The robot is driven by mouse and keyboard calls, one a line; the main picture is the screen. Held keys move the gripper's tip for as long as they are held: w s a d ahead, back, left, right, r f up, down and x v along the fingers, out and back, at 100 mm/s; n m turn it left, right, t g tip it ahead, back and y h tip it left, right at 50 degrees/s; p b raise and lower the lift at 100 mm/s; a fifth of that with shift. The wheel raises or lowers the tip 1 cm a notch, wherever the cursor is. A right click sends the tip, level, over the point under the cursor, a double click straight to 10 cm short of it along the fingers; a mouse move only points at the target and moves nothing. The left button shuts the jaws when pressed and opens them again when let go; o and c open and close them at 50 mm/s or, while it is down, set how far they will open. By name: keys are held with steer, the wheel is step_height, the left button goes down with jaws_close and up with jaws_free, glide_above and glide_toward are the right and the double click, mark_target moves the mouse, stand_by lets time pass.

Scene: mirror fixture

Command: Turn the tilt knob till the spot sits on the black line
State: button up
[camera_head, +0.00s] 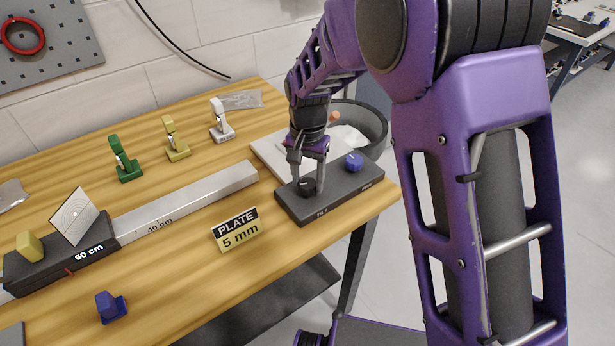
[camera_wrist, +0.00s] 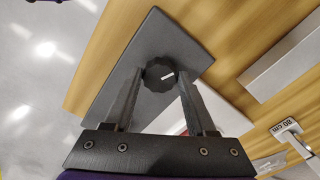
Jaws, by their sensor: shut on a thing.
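The black tilt knob (camera_head: 307,187) stands on a dark control box (camera_head: 345,190), above the lettering TILT. My gripper (camera_head: 308,172) reaches down over it with its fingers closed on the knob. In the wrist view the round, scalloped knob (camera_wrist: 158,84) sits between the two finger ends, its white mark pointing to the right and slightly up. A blue knob (camera_head: 354,161) stands on the same box to the right, clear of my gripper. A pale tilted card (camera_head: 74,215) stands on the 60 cm block at the left. I cannot make out a spot or a black line.
A metal rail (camera_head: 190,200) marked 40 cm runs towards the box. A "PLATE 5 mm" sign (camera_head: 236,231) stands in front. Green (camera_head: 124,160), yellow (camera_head: 175,140) and white (camera_head: 221,122) holders stand behind the rail. A grey bin (camera_head: 368,125) is beyond the box.

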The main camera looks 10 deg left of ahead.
mark_target(308, 183)
steer(key=n, duration=0.5)
steer(key=shift+n, duration=0.3)
steer(key=n, duration=0.4)
steer(key=shift+n+p, duration=0.4)
steer(key=o, duration=1.4)
steer(key=shift+c, duration=0.2)
steer(key=shift+r, duration=0.1)
step_height(308, 183, up, 17)
steer(key=p, duration=0.1)
steer(key=shift+r, duration=0.15)
steer(key=shift+w, duration=0.1)
